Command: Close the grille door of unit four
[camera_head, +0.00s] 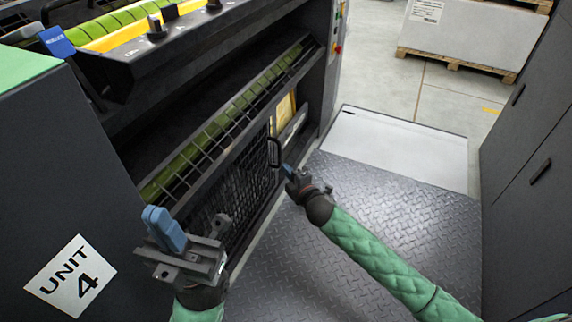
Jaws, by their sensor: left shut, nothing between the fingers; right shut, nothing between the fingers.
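The unit four machine, marked by a "UNIT 4" label (70,279), stands on the left. Its dark mesh grille door (243,190) is low on the machine's front, with a black loop handle (276,153) at its far edge. Beyond that edge, part of the opening (288,113) is uncovered and shows a tan panel inside. My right gripper (288,171) is shut and empty, close beside the handle; I cannot tell whether it touches. My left gripper (164,229) is shut and empty, in front of the near end of the door, and hides part of it.
A green roller (215,135) lies behind a wire guard above the door. A diamond-plate walkway (350,225) runs along the machine, with a pale plate (395,145) at its far end. Dark cabinets (535,170) bound the right. A pallet (455,62) stands at the back.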

